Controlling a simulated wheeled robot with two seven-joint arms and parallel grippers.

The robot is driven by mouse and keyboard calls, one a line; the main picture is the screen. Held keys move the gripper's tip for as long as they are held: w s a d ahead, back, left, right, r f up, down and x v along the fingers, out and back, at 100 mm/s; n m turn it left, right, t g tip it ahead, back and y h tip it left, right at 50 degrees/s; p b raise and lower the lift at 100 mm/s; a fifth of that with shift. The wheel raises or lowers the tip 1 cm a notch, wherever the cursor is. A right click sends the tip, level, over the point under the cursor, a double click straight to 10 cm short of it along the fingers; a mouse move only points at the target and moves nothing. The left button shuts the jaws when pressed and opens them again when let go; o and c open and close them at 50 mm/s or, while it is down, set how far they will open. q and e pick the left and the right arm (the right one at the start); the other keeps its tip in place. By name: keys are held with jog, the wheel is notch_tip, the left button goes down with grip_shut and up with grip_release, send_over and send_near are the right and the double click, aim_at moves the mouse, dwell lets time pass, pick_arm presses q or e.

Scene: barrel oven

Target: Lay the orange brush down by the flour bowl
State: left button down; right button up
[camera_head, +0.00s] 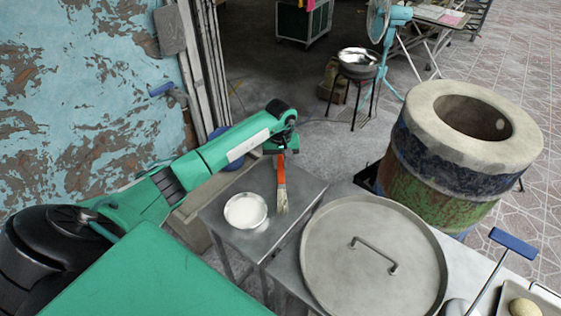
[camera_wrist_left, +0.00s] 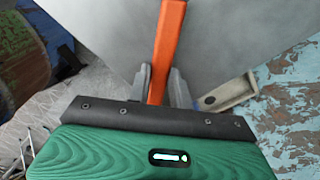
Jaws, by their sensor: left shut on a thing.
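The orange brush (camera_head: 281,172) has an orange handle and pale bristles that point toward the front of the small metal table (camera_head: 214,212). In the head view it is just right of the flour bowl (camera_head: 246,210), a small pale bowl with white flour, with a gap between them. My left gripper (camera_head: 281,153) is shut on the handle's far end. In the left wrist view the handle (camera_wrist_left: 167,40) runs up from between the two fingers (camera_wrist_left: 157,85). I cannot tell whether the bristles touch the tabletop. My right gripper is not in view.
A large round metal lid (camera_head: 335,260) with a bar handle lies on the table to the right. The barrel oven (camera_head: 425,180) stands behind it. A blue-handled tool (camera_head: 512,243) and a dough ball on a tray (camera_head: 524,306) are at the lower right.

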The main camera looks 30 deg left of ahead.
pick_arm(q)
jog(key=shift+f, duration=0.3)
jog(key=c, duration=1.2)
grip_release()
